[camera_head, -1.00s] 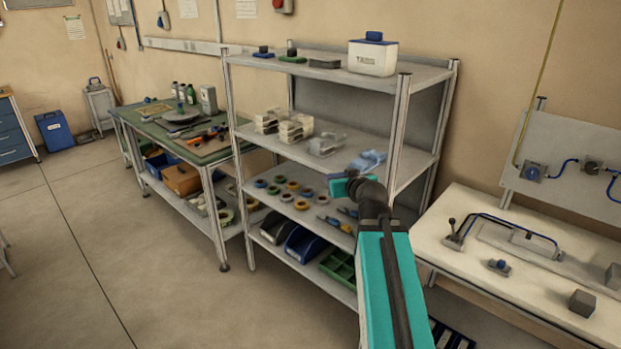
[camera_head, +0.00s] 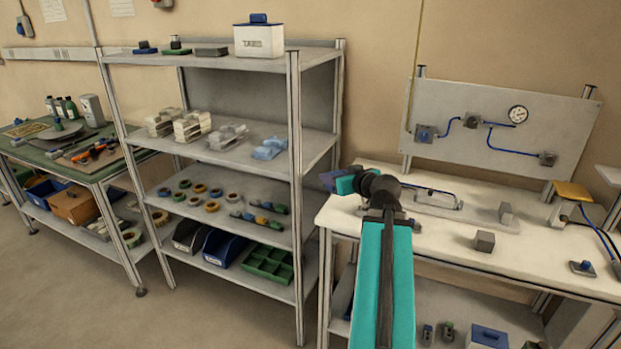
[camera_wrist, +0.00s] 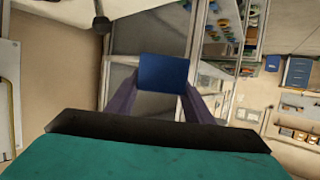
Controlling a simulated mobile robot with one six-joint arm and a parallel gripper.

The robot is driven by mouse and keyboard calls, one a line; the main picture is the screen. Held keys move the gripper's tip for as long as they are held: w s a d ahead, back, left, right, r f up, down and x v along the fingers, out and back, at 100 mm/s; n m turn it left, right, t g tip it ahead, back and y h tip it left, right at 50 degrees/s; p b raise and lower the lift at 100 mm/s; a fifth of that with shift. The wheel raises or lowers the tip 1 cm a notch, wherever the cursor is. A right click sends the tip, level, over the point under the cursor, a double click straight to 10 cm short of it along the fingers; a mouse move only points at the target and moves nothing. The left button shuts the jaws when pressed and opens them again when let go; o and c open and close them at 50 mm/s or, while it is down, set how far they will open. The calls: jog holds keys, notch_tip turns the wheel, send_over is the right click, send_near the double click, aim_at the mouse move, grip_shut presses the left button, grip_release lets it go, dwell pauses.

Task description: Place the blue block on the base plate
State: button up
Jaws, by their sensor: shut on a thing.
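My gripper (camera_head: 338,181) is shut on the blue block (camera_wrist: 163,72), which sits between its two fingers in the wrist view. In the head view the block (camera_head: 327,180) shows as a small dark blue shape at the gripper's left end, in front of the gap between shelf rack and white bench. I cannot tell for sure which thing is the base plate. A flat grey plate (camera_head: 211,52) lies on the rack's top shelf, beside a blue plate (camera_head: 145,49) and a green plate (camera_head: 177,52) that carry small pieces.
The rack (camera_head: 294,150) holds tape reels and bins. A white bench (camera_head: 350,210) at right carries a lever fixture (camera_head: 438,200) and grey blocks (camera_head: 485,241). Open floor lies at lower left.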

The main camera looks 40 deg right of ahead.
jog(key=shift+m+h, duration=0.5)
jog(key=shift+h, duration=0.1)
jog(key=s+d+f+b, duration=0.2)
jog(key=s+d, duration=0.1)
jog(key=s, duration=0.2)
jog(key=s+d+f+b, duration=0.2)
jog(key=s+d, duration=0.1)
jog(key=s, duration=0.2)
jog(key=s+d+f+b, duration=0.1)
jog(key=s+d+b, duration=0.1)
jog(key=s, duration=0.3)
jog(key=shift+d+f, duration=0.2)
jog(key=shift+d, duration=0.25)
jog(key=shift+d+f, duration=0.2)
jog(key=shift+d, duration=0.25)
jog(key=shift+s+d+f+g+b, duration=0.15)
jog(key=shift+s, duration=0.2)
jog(key=shift+s+d+f+g+b, duration=0.1)
jog(key=shift+s+g+b, duration=0.05)
jog(key=shift+s, duration=0.2)
jog(key=shift+s+d, duration=0.1)
